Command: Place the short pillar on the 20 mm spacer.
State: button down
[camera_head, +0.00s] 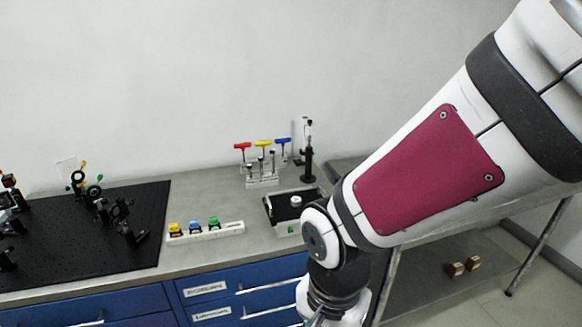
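I cannot tell for sure which thing is the short pillar or the 20 mm spacer. A small pale round piece (296,201) stands in a black tray (276,214) on the bench, left of my arm. Several small metal posts stand in a light holder (262,182) behind the tray. A white rack (177,240) to the left holds yellow, blue and green-topped pieces. My arm comes down from the upper right and hides part of the tray's right side. My gripper is below the bottom edge, so its fingers and anything in them are hidden.
A black breadboard (90,260) with several optical mounts covers the bench's left. T-handled tools (263,143) and a dark upright stand (308,165) are at the back. Blue drawers (225,305) are under the front edge. Bare bench lies between the white rack and the back wall.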

aim_at(296, 199)
jog(key=i, duration=1.2)
